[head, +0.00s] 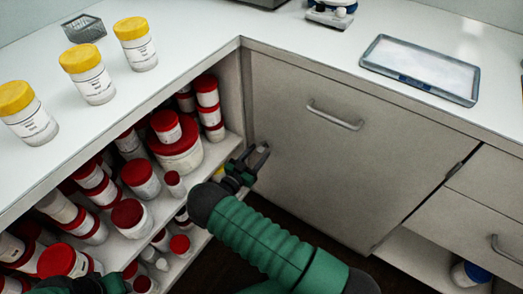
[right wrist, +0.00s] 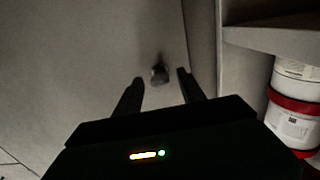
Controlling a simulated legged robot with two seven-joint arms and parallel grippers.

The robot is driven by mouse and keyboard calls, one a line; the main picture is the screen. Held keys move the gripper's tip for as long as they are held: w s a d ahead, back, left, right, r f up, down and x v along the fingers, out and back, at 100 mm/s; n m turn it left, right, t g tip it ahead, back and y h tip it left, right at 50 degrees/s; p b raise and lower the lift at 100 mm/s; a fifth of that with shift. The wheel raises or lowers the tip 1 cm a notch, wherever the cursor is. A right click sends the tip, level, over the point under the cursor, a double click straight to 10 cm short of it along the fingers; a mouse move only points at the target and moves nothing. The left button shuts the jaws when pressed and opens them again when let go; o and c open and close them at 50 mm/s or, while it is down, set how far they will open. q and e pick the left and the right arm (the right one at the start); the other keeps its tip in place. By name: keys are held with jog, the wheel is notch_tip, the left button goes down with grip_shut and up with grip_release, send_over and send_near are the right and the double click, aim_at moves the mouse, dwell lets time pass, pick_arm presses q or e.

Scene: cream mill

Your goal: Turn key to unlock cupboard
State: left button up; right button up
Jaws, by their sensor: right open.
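The cupboard door (head: 320,150) is a flat grey-beige panel, shut, with a bar handle (head: 335,116) near its top. In the right wrist view, a small grey key-like piece (right wrist: 159,73) sticks out of the door face (right wrist: 90,60) near its edge.
Open shelves left of the door hold many red-lidded jars (head: 180,150). Drawers (head: 465,215) are at the right.

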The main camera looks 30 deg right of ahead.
jog(key=shift+a+r, duration=0.15)
jog(key=shift+a, duration=0.15)
jog(key=shift+a+r, duration=0.1)
jog(key=shift+a, duration=0.05)
jog(key=shift+c, duration=2.3)
jog(key=shift+d+f, duration=0.2)
jog(key=shift+d, duration=0.3)
grip_shut()
pick_arm(q)
jog(key=shift+a+f, duration=0.1)
jog(key=shift+a, duration=0.2)
pick_arm(e)
jog(key=shift+a, duration=0.1)
